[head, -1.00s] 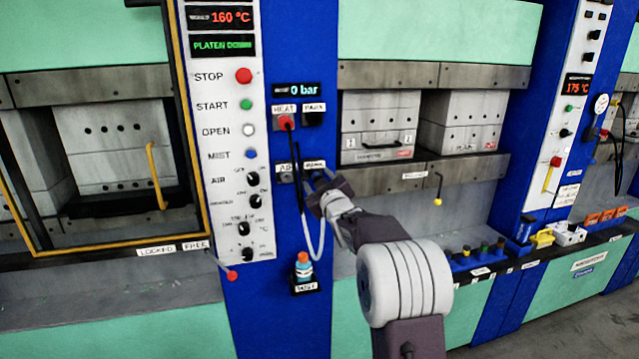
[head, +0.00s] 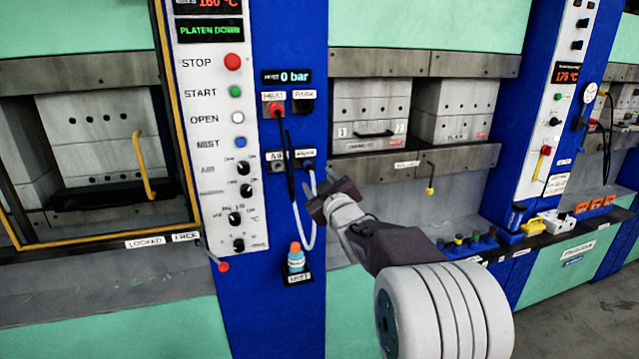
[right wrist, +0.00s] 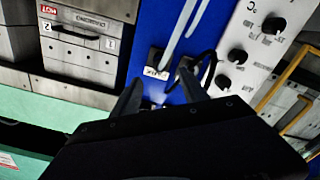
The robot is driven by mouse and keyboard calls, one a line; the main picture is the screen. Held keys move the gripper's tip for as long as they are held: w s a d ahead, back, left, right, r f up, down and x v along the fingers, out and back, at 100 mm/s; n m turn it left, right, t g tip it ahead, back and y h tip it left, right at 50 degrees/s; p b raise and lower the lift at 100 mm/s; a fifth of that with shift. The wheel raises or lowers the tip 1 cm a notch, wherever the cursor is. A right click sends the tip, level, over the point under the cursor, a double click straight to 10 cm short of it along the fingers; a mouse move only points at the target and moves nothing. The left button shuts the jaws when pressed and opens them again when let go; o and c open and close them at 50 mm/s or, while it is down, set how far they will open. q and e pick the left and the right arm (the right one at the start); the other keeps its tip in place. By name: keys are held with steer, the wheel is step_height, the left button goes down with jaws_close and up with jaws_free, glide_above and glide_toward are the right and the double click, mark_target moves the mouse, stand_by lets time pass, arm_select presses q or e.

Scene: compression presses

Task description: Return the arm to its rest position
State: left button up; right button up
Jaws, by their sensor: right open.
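My right gripper (head: 309,191) is open and empty in front of the blue column, just below and right of the hose sockets. In the right wrist view its two dark fingers (right wrist: 160,88) stand apart with nothing between them. The white hose (head: 311,215) hangs in a loop from a dark plug (head: 308,164) in the right-hand socket, close behind the fingers. A black cable hangs from the red plug (head: 275,110) in the HEAT socket. My left gripper is not in view.
The control panel (head: 214,150) with buttons and knobs is left of the gripper. An orange-capped bottle (head: 295,257) stands on a small bracket below. A press with grey mould blocks (head: 370,115) is to the right, and a ledge (head: 475,262) carries several small items.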

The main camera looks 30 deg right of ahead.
steer(key=a+f+n+g+y+p, duration=0.1)
steer(key=a+f+n+y+p, duration=0.2)
steer(key=a, duration=0.8)
steer(key=s+a+f+m+g+y+p, duration=0.1)
steer(key=s+a+f+g, duration=0.2)
steer(key=f, duration=0.3)
steer(key=s+a+f+m+g+p, duration=0.1)
steer(key=s+a+f+m+g, duration=0.15)
steer(key=f, duration=0.35)
steer(key=s+a+f+m+g, duration=0.1)
steer(key=s+f+g, duration=0.4)
steer(key=s, duration=0.6)
steer(key=s+a+f+m+g, duration=0.1)
steer(key=s+f+g, duration=0.3)
steer(key=s+f, duration=0.5)
steer(key=shift+s+m+g+y, duration=0.35)
steer(key=shift+s+m, duration=0.1)
steer(key=shift+s, duration=0.45)
